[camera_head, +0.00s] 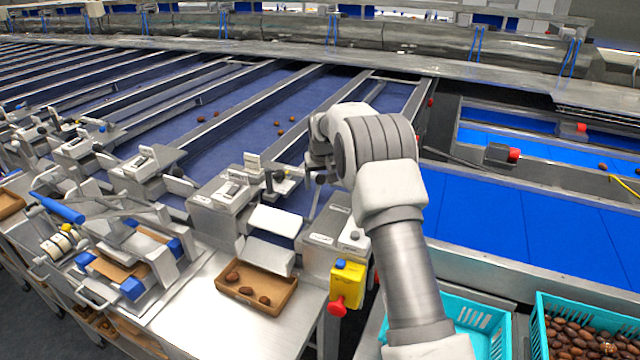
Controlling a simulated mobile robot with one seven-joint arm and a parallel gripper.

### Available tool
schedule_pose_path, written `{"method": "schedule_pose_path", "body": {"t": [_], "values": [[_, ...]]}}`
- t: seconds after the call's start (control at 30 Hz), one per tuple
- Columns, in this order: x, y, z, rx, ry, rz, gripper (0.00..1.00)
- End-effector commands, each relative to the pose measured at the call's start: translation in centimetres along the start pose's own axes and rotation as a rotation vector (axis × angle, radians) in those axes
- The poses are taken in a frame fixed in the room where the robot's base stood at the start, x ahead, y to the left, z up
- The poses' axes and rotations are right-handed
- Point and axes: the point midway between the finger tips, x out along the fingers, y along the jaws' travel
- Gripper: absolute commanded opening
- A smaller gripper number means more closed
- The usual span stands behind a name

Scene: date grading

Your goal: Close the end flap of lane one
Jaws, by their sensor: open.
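My gripper (318,178) is at the end of my white and grey arm, above the outlet end of the nearest blue sorting lane (262,125). It is small in the view and partly hidden by my wrist, but its jaws are open. A pale plate (274,221), which looks like the end flap, slopes at the lane's end, to the left of and below my gripper. A second pale plate (266,257) slopes below it toward a brown tray. No lane number is readable. I cannot tell whether the gripper touches the flap or a thin metal bar below it.
The brown tray (225,284) holds a few dates on the steel table (197,322). A yellow switch box (347,279) with a red button stands right of it. Blue belts (520,215) and teal crates (541,322) lie at right. A weighing fixture (130,260) stands at left.

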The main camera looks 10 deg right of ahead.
Motion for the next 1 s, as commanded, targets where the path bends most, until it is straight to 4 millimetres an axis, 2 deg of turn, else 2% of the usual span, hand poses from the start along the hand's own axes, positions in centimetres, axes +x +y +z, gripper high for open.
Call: {"method": "schedule_pose_path", "body": {"t": [0.2, 0.53, 0.57, 0.93, 1.0], "values": [[1.7, 0.0, 0.0, 0.000, -0.001, 0.000, 0.71], [2.0, 0.0, 0.0, 0.000, 0.000, 0.000, 0.71], [2.0, 0.0, 0.0, 0.000, 0.000, 0.000, 0.68], [2.0, 0.0, 0.0, 0.000, 0.000, 0.000, 0.01], [2.0, 0.0, 0.0, 0.000, 0.000, 0.000, 0.00]]}}
